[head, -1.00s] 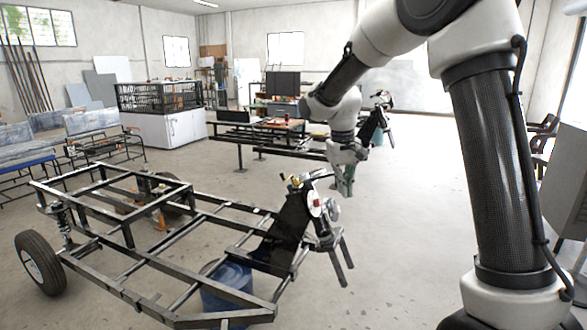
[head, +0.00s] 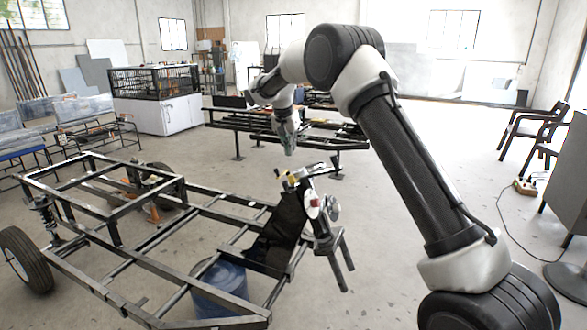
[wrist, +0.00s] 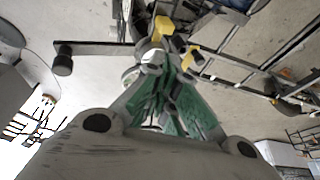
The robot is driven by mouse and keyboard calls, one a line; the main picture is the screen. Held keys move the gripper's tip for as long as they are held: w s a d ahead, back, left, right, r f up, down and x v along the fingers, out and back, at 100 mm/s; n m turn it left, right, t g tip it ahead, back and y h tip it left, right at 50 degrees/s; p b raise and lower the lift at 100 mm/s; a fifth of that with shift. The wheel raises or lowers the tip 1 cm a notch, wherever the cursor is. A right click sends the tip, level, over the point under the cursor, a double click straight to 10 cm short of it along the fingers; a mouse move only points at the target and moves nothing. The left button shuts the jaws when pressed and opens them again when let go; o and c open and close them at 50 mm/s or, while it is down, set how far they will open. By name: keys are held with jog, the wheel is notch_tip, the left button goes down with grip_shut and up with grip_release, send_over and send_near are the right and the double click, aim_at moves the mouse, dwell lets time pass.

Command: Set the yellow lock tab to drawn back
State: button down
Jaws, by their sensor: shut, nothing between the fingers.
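A small yellow part (head: 293,179), which looks like the lock tab, sits on top of the dark front column of the black frame (head: 222,217). In the wrist view two yellow pieces show beyond my fingertips, an upper one (wrist: 162,27) and a lower one (wrist: 189,59); I cannot tell which is the tab or how it is set. My gripper (head: 290,151) points down just above the column top in the head view, seemingly apart from it. Its green fingers (wrist: 166,68) are shut and appear empty in the wrist view.
A round red-and-white fitting (head: 314,203) is on the column's right side. A blue drum (head: 220,285) stands under the frame. A long dark bench frame (head: 255,122) stands behind. Open floor lies to the right, with chairs (head: 530,130) and a cable beyond.

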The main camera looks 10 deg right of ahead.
aim_at(292, 179)
jog(key=shift+f, duration=0.1)
jog(key=x, duration=0.9)
jog(key=shift+w+d+f, duration=0.1)
jog(key=shift+w+f, duration=0.05)
jog(key=shift+f, duration=0.25)
